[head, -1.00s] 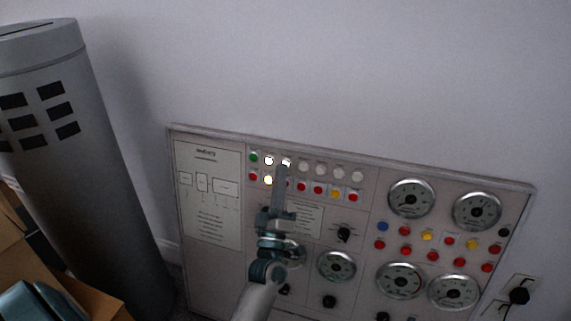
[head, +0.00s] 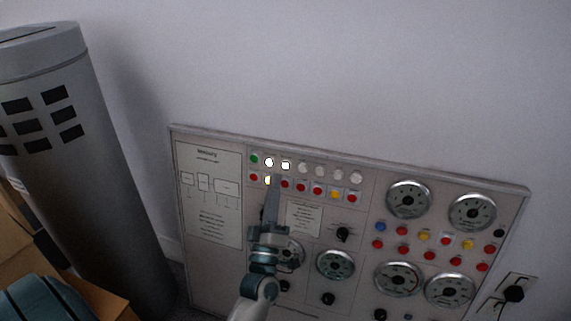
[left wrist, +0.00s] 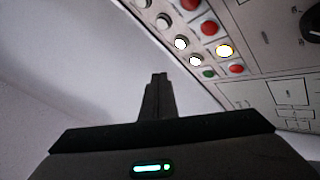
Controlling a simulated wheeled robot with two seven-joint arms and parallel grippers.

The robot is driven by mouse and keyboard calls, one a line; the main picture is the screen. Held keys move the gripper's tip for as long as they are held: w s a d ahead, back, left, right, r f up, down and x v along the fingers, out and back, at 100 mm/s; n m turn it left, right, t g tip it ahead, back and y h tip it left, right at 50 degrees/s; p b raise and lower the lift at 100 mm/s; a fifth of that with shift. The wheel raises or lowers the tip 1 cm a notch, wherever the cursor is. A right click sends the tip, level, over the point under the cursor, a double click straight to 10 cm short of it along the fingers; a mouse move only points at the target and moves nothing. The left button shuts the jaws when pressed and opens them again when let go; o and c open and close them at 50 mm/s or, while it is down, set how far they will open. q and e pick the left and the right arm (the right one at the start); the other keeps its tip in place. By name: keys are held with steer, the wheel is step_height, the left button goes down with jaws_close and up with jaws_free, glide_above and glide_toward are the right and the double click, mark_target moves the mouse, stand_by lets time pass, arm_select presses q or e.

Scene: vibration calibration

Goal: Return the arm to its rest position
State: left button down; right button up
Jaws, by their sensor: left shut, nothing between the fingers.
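My left gripper (head: 273,183) is in front of the control panel (head: 212,245), its closed fingers pointing up at the button rows. The fingertips overlap the lower row in the head view, near a lit yellow button (head: 268,180). Two white buttons, one lit (head: 269,162) and another lit (head: 286,166), show in the upper row above the fingertips. In the left wrist view the shut fingers (left wrist: 157,80) show against the wall, apart from the panel's buttons, with nothing between them. The lit yellow button also shows there (left wrist: 225,51). My right gripper is not in view.
A grey cylinder (head: 100,170) with dark square openings stands left of the panel. Cardboard boxes (head: 22,235) are at the lower left. Round gauges (head: 409,200) fill the panel's right side. A black plug (head: 513,294) sits at the lower right. The wall above is bare.

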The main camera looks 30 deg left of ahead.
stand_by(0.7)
